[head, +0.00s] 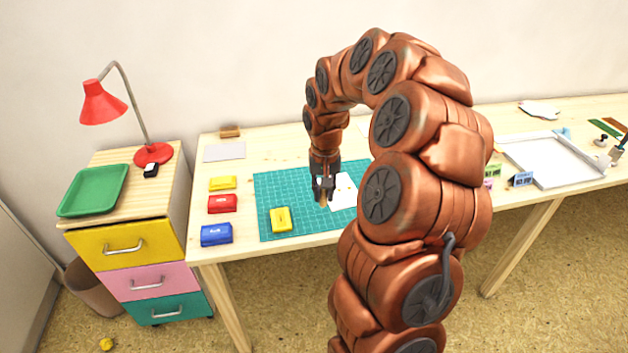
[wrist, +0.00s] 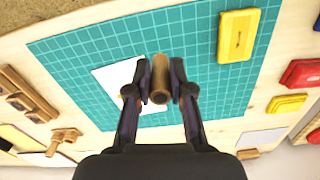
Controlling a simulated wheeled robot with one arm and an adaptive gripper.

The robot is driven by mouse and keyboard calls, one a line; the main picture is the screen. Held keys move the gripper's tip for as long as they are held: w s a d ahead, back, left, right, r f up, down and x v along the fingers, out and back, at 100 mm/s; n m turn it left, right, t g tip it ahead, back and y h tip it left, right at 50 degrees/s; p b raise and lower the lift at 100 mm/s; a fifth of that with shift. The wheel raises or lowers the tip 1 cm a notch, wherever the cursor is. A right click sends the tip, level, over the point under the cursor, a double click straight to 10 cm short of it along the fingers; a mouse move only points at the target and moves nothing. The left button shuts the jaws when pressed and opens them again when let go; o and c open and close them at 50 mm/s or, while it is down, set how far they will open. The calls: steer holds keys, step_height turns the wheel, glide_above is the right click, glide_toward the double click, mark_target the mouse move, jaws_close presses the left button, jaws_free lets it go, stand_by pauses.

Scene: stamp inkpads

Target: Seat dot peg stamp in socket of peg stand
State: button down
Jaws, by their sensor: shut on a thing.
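My gripper (head: 323,193) is shut on a wooden peg, which I take for the dot peg stamp (wrist: 160,80). In the wrist view its round end lies between the two fingertips, above the green cutting mat (wrist: 75,50). Its stamping face and any dot mark cannot be made out. A wooden piece with short pegs (wrist: 63,140) lies at the lower left of the wrist view, beside a longer wooden rack (wrist: 25,95). I cannot tell which is the peg stand, and no empty socket is clear. My arm covers that area in the head view.
A white sheet (head: 343,190) lies on the mat near my gripper. A yellow inkpad (head: 281,219) sits on the mat's left part. Blue (head: 216,234), red (head: 222,203) and yellow (head: 222,183) pads stand left of it. A white tray (head: 560,165) is at right.

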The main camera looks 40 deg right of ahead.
steer(key=w+d, duration=0.1)
steer(key=w, duration=0.2)
steer(key=w+d+p, duration=0.1)
steer(key=w, duration=0.1)
steer(key=w+f, duration=0.1)
steer(key=w, duration=0.2)
steer(key=shift+w+d+p, duration=0.3)
steer(key=shift+d+p, duration=0.1)
steer(key=shift+f+p, duration=0.5)
steer(key=shift+f, duration=1.25)
steer(key=shift+f, duration=0.2)
steer(key=c, duration=1)
jaws_free()
steer(key=shift+r, duration=0.1)
steer(key=shift+c, duration=0.2)
steer(key=shift+r, duration=0.1)
